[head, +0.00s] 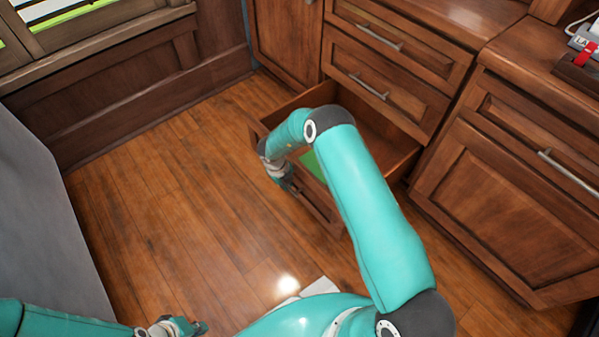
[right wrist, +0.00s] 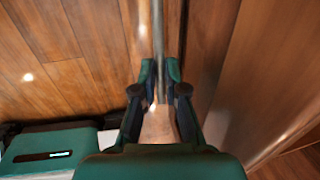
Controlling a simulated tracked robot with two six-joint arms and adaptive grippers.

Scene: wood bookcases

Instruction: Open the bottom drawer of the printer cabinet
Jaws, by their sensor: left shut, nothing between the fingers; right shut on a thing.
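The bottom drawer (head: 402,163) of the wood cabinet is pulled out, and its inside shows. Something flat and green (head: 312,163) lies in it. My right arm crosses in front and hides part of the drawer and its front. My right gripper (head: 291,186) is at the outer side of the drawer front. In the right wrist view my right gripper (right wrist: 160,72) is shut on the metal bar handle (right wrist: 158,35), which runs between its fingers. My left gripper (head: 190,327) is low at the bottom left, shut and empty, away from the cabinet.
Two shut drawers with bar handles, the upper (head: 403,42) and the middle (head: 385,88), sit above the open one. A cabinet door (head: 515,195) stands on the right. The wood floor (head: 170,190) left of the drawer is clear. A grey surface (head: 40,220) borders the left.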

